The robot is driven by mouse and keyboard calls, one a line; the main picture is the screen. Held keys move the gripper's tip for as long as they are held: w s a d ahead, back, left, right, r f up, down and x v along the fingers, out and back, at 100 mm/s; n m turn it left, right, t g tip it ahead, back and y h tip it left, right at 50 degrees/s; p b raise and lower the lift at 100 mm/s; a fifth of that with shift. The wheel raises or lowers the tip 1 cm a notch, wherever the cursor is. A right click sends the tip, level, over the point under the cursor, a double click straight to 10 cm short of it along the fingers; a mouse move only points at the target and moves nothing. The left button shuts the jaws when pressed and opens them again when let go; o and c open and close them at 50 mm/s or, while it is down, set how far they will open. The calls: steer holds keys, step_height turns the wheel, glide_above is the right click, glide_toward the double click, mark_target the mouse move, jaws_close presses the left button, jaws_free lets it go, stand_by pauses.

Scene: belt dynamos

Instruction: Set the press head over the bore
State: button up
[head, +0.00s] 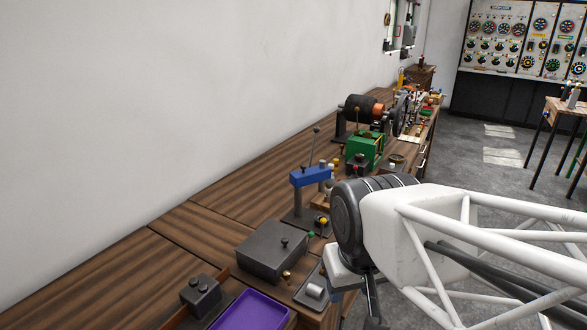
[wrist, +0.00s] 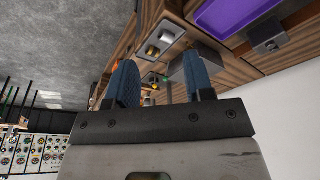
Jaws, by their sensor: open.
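A blue press head (head: 310,176) stands on a dark upright over a dark base on the bench, with a lever rising from it, in the head view. I cannot make out a bore in either view. My gripper (wrist: 160,82) is open, with its two blue fingers apart and nothing seen between them held. In the head view, my arm reaches in from the right and its white and black links hide most of the gripper. The gripper is at the bench's front edge, nearer the camera than the press and apart from it.
A dark lidded box (head: 272,252), a purple tray (head: 250,312) and a small plate with a metal cylinder (head: 314,291) lie on the near bench. A green machine (head: 364,148) and a dark motor (head: 362,108) stand beyond the press.

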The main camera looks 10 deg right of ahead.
steer(key=w+r, duration=0.3)
steer(key=w, duration=0.3)
steer(key=w+r, duration=0.3)
steer(key=w, duration=0.4)
steer(key=n+g, duration=0.3)
glide_toward(303, 165)
steer(key=shift+s+d+f, duration=0.1)
steer(key=shift+s+f, duration=0.3)
steer(key=shift+s, duration=0.2)
steer(key=shift+w+d+f, duration=0.1)
steer(key=shift+w+f, duration=0.05)
steer(key=shift+w, duration=0.25)
steer(key=shift+f, duration=0.1)
steer(key=shift+f, duration=3.85)
jaws_close()
